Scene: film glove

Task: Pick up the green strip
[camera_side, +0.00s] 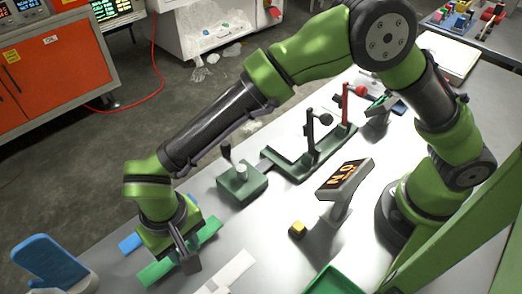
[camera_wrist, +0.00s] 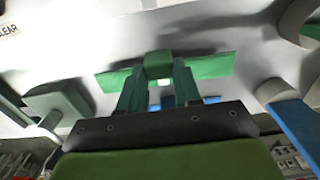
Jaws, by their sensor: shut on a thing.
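The green strip (camera_side: 157,273) is flat and long and extends out on both sides of my gripper (camera_side: 188,264) in the side view. In the wrist view the green strip (camera_wrist: 210,66) runs across, with its middle between the fingertips of my gripper (camera_wrist: 158,72). My gripper is shut on this middle part. I cannot tell whether the strip touches the table or is just above it. A blue strip (camera_side: 130,243) lies close behind my gripper, and part of it (camera_wrist: 168,101) shows between the fingers in the wrist view.
A white strip (camera_side: 233,269) lies to the right. A blue glove (camera_side: 45,262) is at the left. A green box with a lever (camera_side: 242,186), a two-lever green stand (camera_side: 300,165), a sign (camera_side: 345,180), a yellow cube (camera_side: 297,229) and a green tray (camera_side: 337,282) stand on the table.

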